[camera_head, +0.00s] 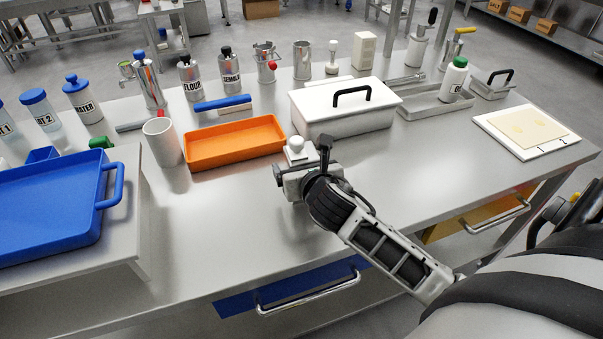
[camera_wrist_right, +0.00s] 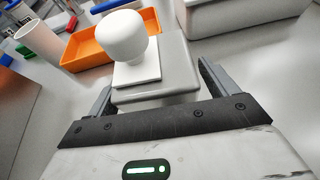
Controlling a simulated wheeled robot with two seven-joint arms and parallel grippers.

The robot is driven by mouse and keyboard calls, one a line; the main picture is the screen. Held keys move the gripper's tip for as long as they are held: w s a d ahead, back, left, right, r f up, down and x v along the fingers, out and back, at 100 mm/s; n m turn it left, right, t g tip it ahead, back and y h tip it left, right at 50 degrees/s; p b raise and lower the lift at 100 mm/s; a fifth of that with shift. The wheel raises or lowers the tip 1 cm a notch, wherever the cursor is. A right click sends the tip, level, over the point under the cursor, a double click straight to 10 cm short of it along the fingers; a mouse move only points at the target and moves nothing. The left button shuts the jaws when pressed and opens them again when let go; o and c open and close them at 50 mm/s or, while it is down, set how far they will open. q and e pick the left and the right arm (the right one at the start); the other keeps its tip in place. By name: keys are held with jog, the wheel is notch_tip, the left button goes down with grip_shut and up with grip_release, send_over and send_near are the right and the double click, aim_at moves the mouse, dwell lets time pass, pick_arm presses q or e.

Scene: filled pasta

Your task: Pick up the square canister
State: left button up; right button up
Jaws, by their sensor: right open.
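The square canister shows in the right wrist view as a grey square body (camera_wrist_right: 183,68) with a white square plate and a round white knob (camera_wrist_right: 121,38) on top. In the head view its white knob (camera_head: 295,147) stands up beside the right gripper, and much of its body is hidden behind the gripper. My right gripper (camera_head: 292,174) is open, with one finger on each side of the canister in the wrist view (camera_wrist_right: 155,78). I cannot tell whether the fingers touch it. My left gripper is not in view.
An orange tray (camera_head: 235,155) and a white lidded box (camera_head: 345,120) stand close behind the canister. A white cup (camera_head: 161,142) and a blue tray (camera_head: 45,225) are to the left. Bottles and tools line the table's back. The table (camera_head: 400,165) is clear to the right.

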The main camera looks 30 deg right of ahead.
jog(key=shift+c, duration=0.3)
jog(key=c, duration=1.1)
jog(key=shift+r, duration=0.1)
jog(key=shift+c, duration=0.6)
